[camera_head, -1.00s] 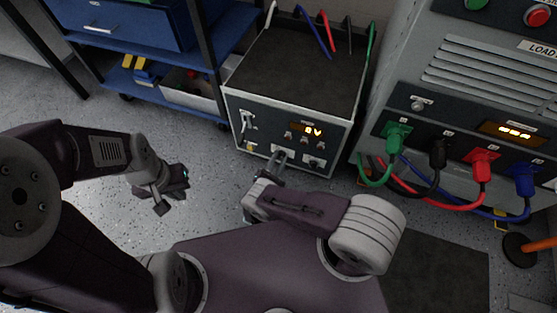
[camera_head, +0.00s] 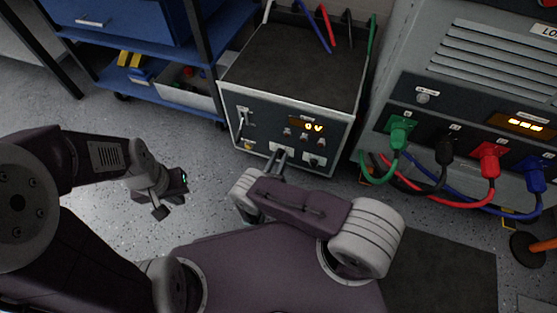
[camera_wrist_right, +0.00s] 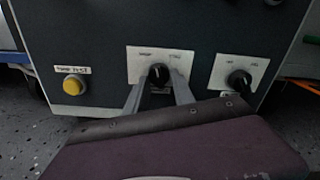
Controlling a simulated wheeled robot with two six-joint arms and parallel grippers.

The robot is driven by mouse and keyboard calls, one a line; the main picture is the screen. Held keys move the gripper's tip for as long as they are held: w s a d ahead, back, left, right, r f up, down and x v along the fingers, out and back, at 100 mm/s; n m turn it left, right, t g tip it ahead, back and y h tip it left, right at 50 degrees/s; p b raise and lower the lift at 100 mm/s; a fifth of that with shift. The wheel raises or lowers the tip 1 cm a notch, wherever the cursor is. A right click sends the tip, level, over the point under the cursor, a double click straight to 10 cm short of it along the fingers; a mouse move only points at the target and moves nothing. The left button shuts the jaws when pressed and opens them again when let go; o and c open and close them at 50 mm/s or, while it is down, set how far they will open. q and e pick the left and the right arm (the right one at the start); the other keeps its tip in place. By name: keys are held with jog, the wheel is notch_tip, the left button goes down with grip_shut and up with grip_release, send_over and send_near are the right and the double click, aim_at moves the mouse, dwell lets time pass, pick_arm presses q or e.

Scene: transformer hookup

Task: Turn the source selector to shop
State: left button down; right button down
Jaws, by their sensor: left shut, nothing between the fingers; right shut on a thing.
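The source cabinet (camera_head: 240,100) stands on the floor, with a dark front panel and a display (camera_head: 311,127) reading 0 V. My right gripper (camera_head: 279,157) reaches its lower middle plate. In the right wrist view, its fingers (camera_wrist_right: 160,84) are shut on a black knob (camera_wrist_right: 158,73), one finger on each side. I take this knob for the source selector; its plate (camera_wrist_right: 140,62) has a small label at upper left and another at upper right, too blurred to read surely. The pointer looks roughly upright. My left gripper (camera_head: 172,196) is shut and empty, over the floor.
A second black knob (camera_wrist_right: 239,78) sits close right of the fingers, and a yellow button (camera_wrist_right: 73,85) to the left. A grey load cabinet (camera_head: 425,108) with green, black, red and blue plugged cables stands at right. A blue cart (camera_head: 205,45) stands at left.

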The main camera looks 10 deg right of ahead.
jog(key=shift+d+n+b, duration=0.1)
jog(key=shift+n+b, duration=0.5)
jog(key=shift+n, duration=1.7)
jog(key=c, duration=1.1)
grip_release()
jog(key=shift+r, duration=0.1)
